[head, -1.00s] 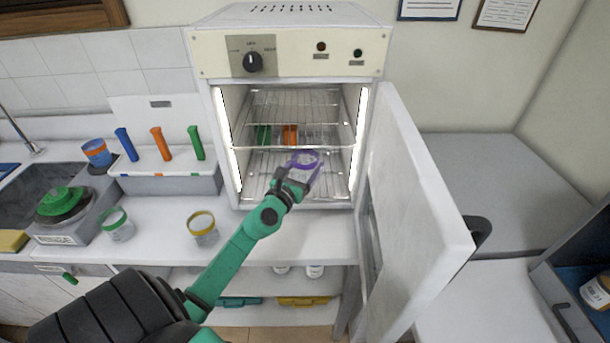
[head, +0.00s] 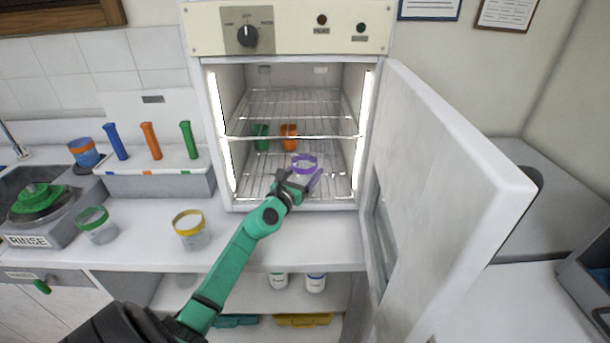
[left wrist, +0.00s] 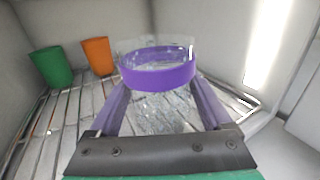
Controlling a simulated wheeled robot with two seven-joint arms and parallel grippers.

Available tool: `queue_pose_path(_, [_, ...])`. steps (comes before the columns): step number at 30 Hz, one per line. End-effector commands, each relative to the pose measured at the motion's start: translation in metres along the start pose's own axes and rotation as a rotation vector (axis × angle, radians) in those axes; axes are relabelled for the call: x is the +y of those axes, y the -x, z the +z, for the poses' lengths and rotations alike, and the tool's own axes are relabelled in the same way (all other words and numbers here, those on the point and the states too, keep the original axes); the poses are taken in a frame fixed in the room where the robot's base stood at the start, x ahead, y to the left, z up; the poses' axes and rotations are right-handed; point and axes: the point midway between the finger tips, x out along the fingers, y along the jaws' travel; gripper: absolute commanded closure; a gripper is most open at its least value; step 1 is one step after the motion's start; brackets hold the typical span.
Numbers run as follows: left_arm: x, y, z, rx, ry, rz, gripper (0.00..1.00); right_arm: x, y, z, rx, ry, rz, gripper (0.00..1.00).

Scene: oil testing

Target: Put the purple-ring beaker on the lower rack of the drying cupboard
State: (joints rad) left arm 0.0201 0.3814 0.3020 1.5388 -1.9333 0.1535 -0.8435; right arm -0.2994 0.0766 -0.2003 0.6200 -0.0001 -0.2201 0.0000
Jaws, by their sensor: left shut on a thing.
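The purple-ring beaker (head: 304,166) is clear glass with a purple band at its rim. My left gripper (head: 300,180) is shut on it and holds it upright at the front of the open drying cupboard (head: 205,120), low in the chamber. In the left wrist view the beaker (left wrist: 158,75) sits between the two purple fingers (left wrist: 165,108). The lower rack (head: 255,182) is a wire shelf under and behind the beaker. Whether the beaker's base touches the rack cannot be told. My right gripper is not in view.
A green cup (head: 261,137) and an orange cup (head: 288,137) stand toward the back of the lower rack; the upper rack (head: 290,105) is empty. The open door (head: 440,150) stands to the right. Yellow-ring (head: 190,230) and green-ring (head: 96,225) beakers stand on the counter.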

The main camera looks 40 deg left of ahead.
Motion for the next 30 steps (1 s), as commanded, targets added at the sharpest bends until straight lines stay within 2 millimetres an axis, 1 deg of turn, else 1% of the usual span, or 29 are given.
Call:
queue_pose_path(1, [0.0, 0.0, -0.003, 0.0, 0.0, 0.0, 0.86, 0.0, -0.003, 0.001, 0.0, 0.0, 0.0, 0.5])
queue_pose_path(2, [0.0, 0.0, -0.003, 0.001, 0.0, 0.0, 0.13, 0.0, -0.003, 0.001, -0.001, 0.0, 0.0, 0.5])
queue_pose_path(3, [0.0, 0.0, -0.002, 0.001, 0.0, 0.0, 0.0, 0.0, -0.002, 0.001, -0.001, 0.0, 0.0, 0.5])
queue_pose_path(9, [0.0, 0.0, -0.002, 0.001, 0.0, 0.0, 0.0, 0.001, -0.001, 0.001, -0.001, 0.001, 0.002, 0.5])
queue_pose_path(12, [0.0, 0.0, 0.003, 0.0, 0.0, 0.0, 0.0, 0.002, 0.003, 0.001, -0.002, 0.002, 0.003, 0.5])
queue_pose_path(14, [0.0, 0.005, 0.001, 0.002, 0.0, 0.0, 0.0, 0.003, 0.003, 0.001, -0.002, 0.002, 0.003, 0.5])
queue_pose_path(17, [-0.001, 0.021, 0.0, 0.003, 0.001, -0.001, 0.0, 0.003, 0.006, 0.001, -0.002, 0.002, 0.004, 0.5])
queue_pose_path(21, [0.0, 0.052, 0.0, 0.004, -0.002, 0.0, 0.0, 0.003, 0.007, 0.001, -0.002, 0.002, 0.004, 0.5])
queue_pose_path(27, [0.0, 0.101, -0.002, 0.003, -0.001, 0.0, 0.0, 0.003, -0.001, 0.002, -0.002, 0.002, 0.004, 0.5])
queue_pose_path(30, [0.0, 0.115, -0.002, 0.002, -0.001, 0.0, 0.0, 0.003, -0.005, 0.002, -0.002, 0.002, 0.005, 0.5])
